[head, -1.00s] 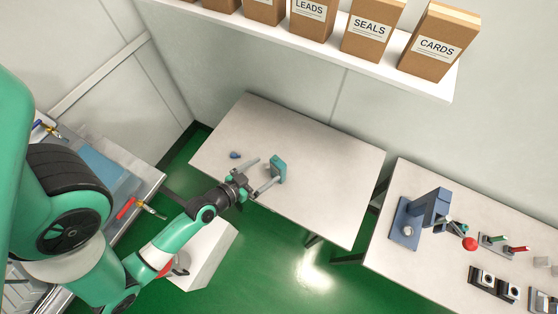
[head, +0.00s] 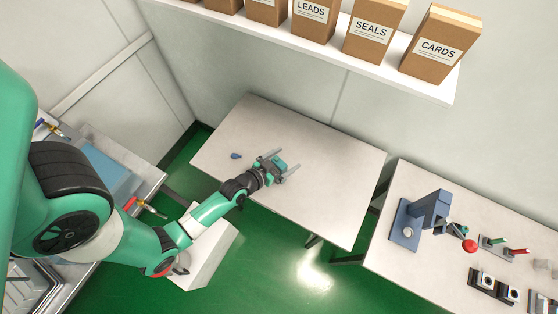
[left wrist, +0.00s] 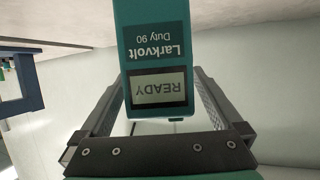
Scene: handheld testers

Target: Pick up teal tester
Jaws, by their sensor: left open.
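The teal tester (head: 279,164) stands on the middle table, partly covered by my left gripper in the head view. My left gripper (head: 285,159) is open, with one finger on each side of the tester. In the left wrist view the tester (left wrist: 155,45) fills the middle between the two gripper fingers (left wrist: 160,88). Its label reads "Larkvolt Duty 90" and its screen reads "READY", both upside down. A gap shows between the tester and each finger. My right gripper is not in view.
A small blue object (head: 235,155) lies on the middle table (head: 335,180), left of the gripper. Boxes stand on a wall shelf (head: 395,65) above. A right-hand table holds a blue-grey press (head: 430,212) and small parts. The middle table's right side is clear.

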